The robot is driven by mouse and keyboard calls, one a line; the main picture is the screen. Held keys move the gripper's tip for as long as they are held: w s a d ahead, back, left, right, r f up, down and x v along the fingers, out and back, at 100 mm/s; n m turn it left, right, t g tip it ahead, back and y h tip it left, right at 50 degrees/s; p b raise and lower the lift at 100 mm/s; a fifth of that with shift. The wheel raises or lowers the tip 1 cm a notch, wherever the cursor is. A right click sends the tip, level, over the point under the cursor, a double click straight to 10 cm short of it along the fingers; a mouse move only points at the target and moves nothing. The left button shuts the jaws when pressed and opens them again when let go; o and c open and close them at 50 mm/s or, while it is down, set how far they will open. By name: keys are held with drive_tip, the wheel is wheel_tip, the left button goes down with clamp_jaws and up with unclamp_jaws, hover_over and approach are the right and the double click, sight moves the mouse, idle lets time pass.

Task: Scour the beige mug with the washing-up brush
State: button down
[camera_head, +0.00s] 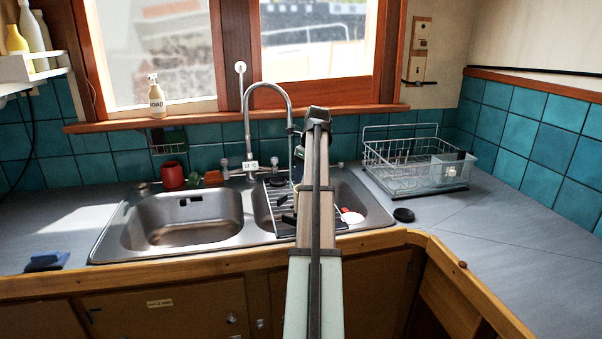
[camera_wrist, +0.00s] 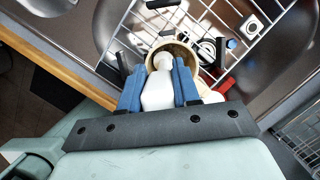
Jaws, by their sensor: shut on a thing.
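In the wrist view my gripper (camera_wrist: 165,70) has its two blue fingers shut on a white, smooth, bulb-ended thing, which I take to be the washing-up brush (camera_wrist: 157,92). Its rounded end overlaps the mouth of the beige mug (camera_wrist: 181,48); I cannot tell whether it touches the mug's inside. The brush's bristles are not visible. The mug is on or over the wire rack (camera_wrist: 226,20), partly hidden by the fingers and brush. In the head view my arm hides the gripper's hold and the mug.
A double steel sink (camera_head: 182,222) lies below the window, with a tall tap (camera_head: 248,118) behind it. A red pot (camera_head: 172,175) stands behind the left basin. A wire dish rack (camera_head: 400,178) is at the right, beside a black disc (camera_head: 404,215). The right counter is mostly clear.

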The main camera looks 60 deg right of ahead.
idle(0.4)
drive_tip(key=shift+s+d+n+y, duration=0.1)
drive_tip(key=shift+s+n+y, duration=0.15)
drive_tip(key=shift+n, duration=0.65)
drive_tip(key=shift+s+d+n+y, duration=0.1)
drive_tip(key=shift+s+n+y, duration=0.1)
drive_tip(key=shift+n, duration=0.7)
drive_tip(key=shift+s+d+m+h, duration=0.1)
drive_tip(key=shift+d+m+h, duration=0.15)
drive_tip(key=shift+m, duration=0.75)
drive_tip(key=shift+s+d+m+h, duration=0.15)
drive_tip(key=shift+m+h, duration=0.15)
drive_tip(key=shift+m, duration=0.7)
drive_tip(key=shift+w, duration=0.1)
drive_tip(key=shift+w+d+n+y, duration=0.1)
drive_tip(key=shift+d+n+y, duration=0.15)
drive_tip(key=shift+n, duration=0.75)
drive_tip(key=shift+w+d+n+y, duration=0.1)
drive_tip(key=shift+d+n+y, duration=0.15)
drive_tip(key=shift+n, duration=0.75)
